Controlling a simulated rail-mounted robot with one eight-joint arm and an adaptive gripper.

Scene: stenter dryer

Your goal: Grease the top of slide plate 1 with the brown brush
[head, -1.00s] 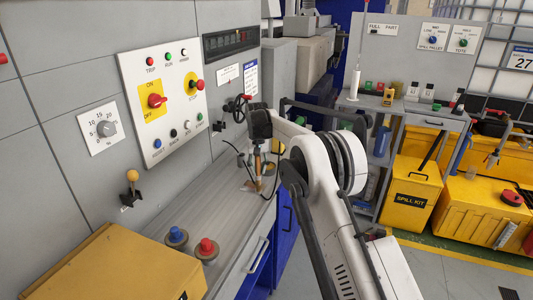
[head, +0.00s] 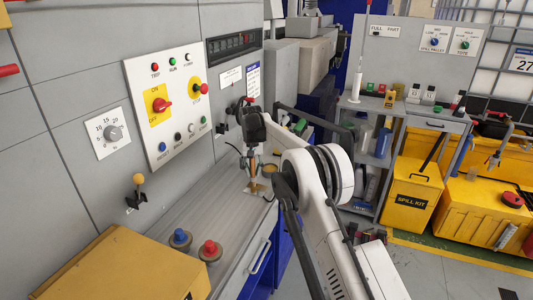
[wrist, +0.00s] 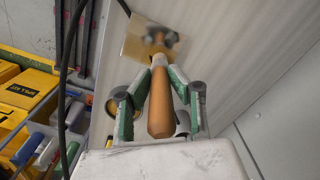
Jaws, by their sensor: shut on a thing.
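My gripper (wrist: 160,88) is shut on the brown brush (wrist: 160,105), whose orange-brown handle lies between the green-padded fingers. The brush points away from the wrist camera, toward a small tan plate (wrist: 134,46) on the grey bench. Dark, blurred round shapes show at the brush's far end, over the plate; I cannot tell whether the bristles touch it. In the head view my gripper (head: 252,167) is low over the bench, with the plate (head: 252,191) just beneath. No label shows which slide plate this is.
A round tan-rimmed thing (head: 270,168) stands right of the gripper. A blue knob (head: 180,238) and a red knob (head: 209,250) stand nearer on the bench (head: 222,210). The control panel (head: 168,100) rises at left. A yellow box (head: 115,265) fills the near left.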

